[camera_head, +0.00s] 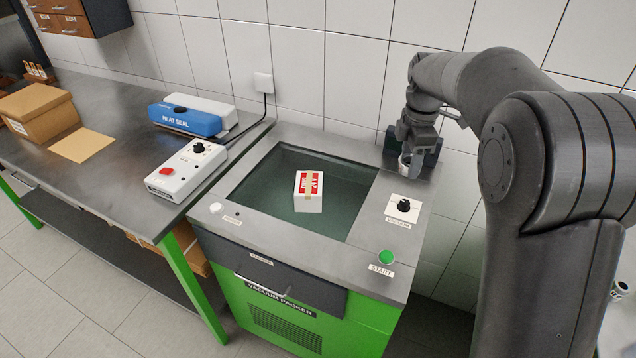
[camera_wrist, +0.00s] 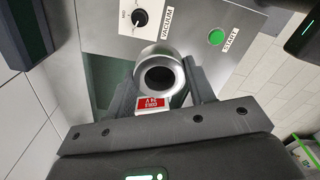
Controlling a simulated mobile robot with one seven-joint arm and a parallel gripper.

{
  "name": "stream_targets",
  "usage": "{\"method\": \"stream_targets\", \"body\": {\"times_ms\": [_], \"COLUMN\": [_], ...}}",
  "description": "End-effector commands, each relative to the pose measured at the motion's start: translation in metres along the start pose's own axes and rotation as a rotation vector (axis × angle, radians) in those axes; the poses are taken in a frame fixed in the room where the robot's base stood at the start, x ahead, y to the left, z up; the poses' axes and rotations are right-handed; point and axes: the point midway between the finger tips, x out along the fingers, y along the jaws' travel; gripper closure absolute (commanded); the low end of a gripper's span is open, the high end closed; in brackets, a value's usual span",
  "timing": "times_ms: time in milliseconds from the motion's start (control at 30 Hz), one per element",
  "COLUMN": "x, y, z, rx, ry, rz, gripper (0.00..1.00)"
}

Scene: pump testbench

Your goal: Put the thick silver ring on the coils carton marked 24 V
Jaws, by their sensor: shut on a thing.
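My gripper (camera_head: 404,150) is at the back right of the vacuum packer, above its steel top. It is shut on the thick silver ring (camera_wrist: 160,76). In the wrist view the ring sits between the two fingers with its round hole facing the camera. In the head view only a small part of the ring shows below the fingers. A white carton with a red label (camera_head: 309,192) stands in the packer's sunken chamber, left of my gripper and apart from it. Its red label (camera_wrist: 153,104) also shows between the fingers in the wrist view; its small print is hard to read.
The packer's rim (camera_head: 372,215) carries a vacuum dial (camera_head: 403,205) and a green start button (camera_head: 386,257). A bench on the left holds a control box (camera_head: 187,166), a blue heat sealer (camera_head: 190,117) and a cardboard box (camera_head: 38,112). The chamber floor around the carton is clear.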

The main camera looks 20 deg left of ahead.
Motion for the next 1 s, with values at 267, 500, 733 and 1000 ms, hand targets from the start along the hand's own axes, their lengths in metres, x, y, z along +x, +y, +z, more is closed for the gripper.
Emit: {"method": "stream_targets", "body": {"times_ms": [267, 500, 733, 1000], "x": [-0.004, 0.007, 0.039, 0.063], "y": [0.006, 0.011, 0.028, 0.043], "z": [-0.095, -0.129, -0.179, -0.217], "rx": [-0.165, -0.196, -0.196, -0.191], "ry": [0.002, 0.002, 0.001, 0.001], "rz": [0.003, 0.002, 0.002, 0.004], "gripper": [0.76, 0.76, 0.76, 0.76]}}
